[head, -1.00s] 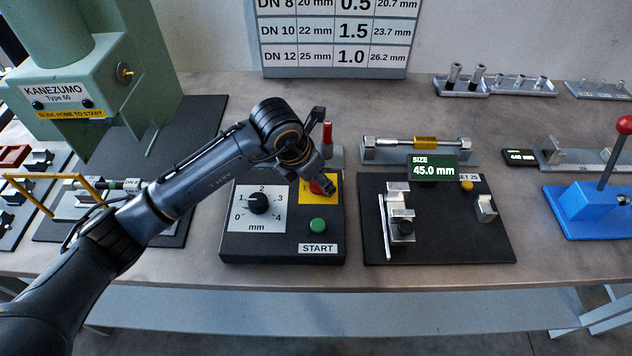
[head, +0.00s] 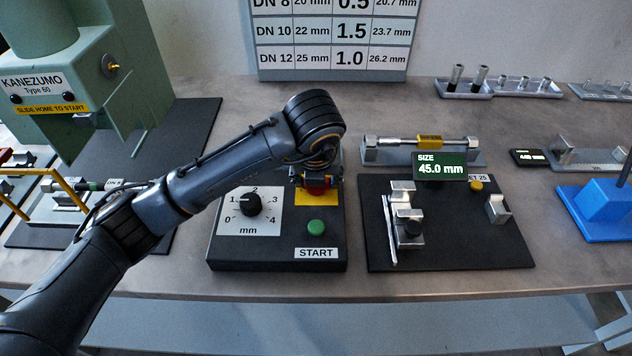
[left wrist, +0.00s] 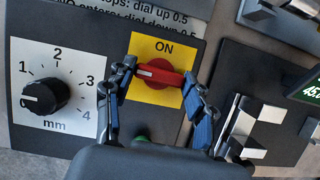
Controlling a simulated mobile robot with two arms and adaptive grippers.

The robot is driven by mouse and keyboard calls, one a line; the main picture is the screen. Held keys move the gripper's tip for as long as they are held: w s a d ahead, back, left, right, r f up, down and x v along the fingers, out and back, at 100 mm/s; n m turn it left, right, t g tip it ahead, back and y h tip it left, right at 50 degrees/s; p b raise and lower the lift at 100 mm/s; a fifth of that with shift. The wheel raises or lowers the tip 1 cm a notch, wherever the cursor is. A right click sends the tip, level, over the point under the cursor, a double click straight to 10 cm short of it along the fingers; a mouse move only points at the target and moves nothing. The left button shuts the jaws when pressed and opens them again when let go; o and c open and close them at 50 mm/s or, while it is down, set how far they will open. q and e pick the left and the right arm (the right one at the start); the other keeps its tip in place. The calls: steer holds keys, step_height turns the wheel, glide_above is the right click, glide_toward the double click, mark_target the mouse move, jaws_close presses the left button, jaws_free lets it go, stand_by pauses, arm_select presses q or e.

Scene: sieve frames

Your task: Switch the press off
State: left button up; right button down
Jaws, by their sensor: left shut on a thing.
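The press's control box (head: 275,252) stands on the bench, with a yellow plate (left wrist: 140,45) marked ON. On the plate is a red rotary switch (left wrist: 160,74), its bar lying nearly crosswise in the left wrist view. In the head view the switch (head: 318,188) is partly hidden under my wrist. My left gripper (left wrist: 159,76) is shut on the switch bar, one finger at each end. The green press (head: 85,75) stands at the left. My right gripper is not in view.
A black dial (head: 251,204) and a green START button (head: 316,228) sit close by on the box. Right of it is a black gauge board (head: 450,245) with a display reading 45.0 mm. A blue lever base (head: 600,208) stands at the far right.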

arm_select(q)
steer(key=shift+n, duration=0.3)
steer(key=o, duration=1.2)
steer(key=shift+c, duration=0.2)
steer(key=v, duration=1.2)
steer(key=shift+d, duration=0.15)
